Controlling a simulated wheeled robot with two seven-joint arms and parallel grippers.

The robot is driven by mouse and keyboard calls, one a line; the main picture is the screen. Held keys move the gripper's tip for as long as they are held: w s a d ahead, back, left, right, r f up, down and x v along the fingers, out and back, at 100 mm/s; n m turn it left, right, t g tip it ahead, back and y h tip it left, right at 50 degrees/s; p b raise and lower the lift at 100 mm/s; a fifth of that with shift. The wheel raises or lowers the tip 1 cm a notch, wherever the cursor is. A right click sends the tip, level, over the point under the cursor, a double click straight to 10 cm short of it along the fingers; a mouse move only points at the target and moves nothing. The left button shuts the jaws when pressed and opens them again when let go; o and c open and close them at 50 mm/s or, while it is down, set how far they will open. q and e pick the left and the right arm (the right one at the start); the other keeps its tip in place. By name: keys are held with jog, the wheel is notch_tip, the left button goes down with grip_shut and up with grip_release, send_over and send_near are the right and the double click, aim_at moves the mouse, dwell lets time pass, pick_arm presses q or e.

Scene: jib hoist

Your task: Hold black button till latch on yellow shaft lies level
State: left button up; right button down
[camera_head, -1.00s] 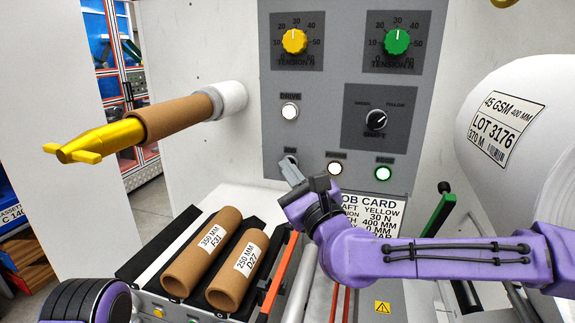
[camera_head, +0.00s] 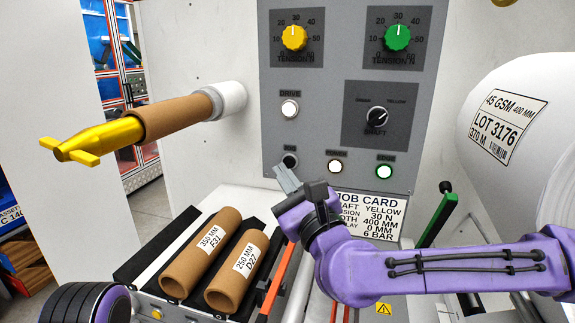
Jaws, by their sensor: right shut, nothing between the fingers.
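The black button (camera_head: 290,160) sits at the lower left of the grey panel, below the white drive button. My right gripper (camera_head: 286,178) is shut and empty. Its tip is just below the black button, which shows uncovered; whether they touch is hard to tell, but they look apart. The yellow shaft (camera_head: 110,136) sticks out from the wall at left with a brown core on it. The yellow latch (camera_head: 84,158) at its end has two wings. They slope in the picture, the left wing higher than the right, so it looks tilted. My left gripper is out of view.
The panel (camera_head: 330,125) also holds yellow and green tension knobs, a selector pointing toward yellow, and two lit buttons. Brown cores (camera_head: 202,250) lie in a black tray below. A white roll (camera_head: 520,130) stands at right, near a green-handled lever (camera_head: 438,215).

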jog(key=shift+s+a+b, duration=0.2)
jog(key=shift+s+a, duration=0.1)
jog(key=shift+s, duration=0.6)
jog(key=shift+s+a+b, duration=0.15)
jog(key=shift+s+a, duration=0.1)
jog(key=shift+s, duration=0.6)
jog(key=s+d+f+n+g+h, duration=0.2)
jog(key=f+n+g, duration=0.15)
jog(key=f, duration=0.95)
jog(key=s+d+f+n+g+h, duration=0.15)
jog(key=f+n, duration=0.35)
jog(key=f, duration=0.8)
jog(key=s+d+f+n+g+h, duration=0.1)
jog(key=d+f+n+g+h, duration=0.2)
jog(key=f, duration=0.9)
jog(key=s+d+f+n+g+h+b, duration=0.1)
jog(key=s+d+f+n+g+h, duration=0.5)
jog(key=s+d+f, duration=1.5)
jog(key=s+d+n+g, duration=0.1)
jog(key=s+d+g, duration=0.1)
jog(key=s, duration=0.1)
jog(key=shift+s+f+b, duration=0.2)
jog(key=shift+s+b, duration=0.1)
jog(key=shift+s, duration=0.1)
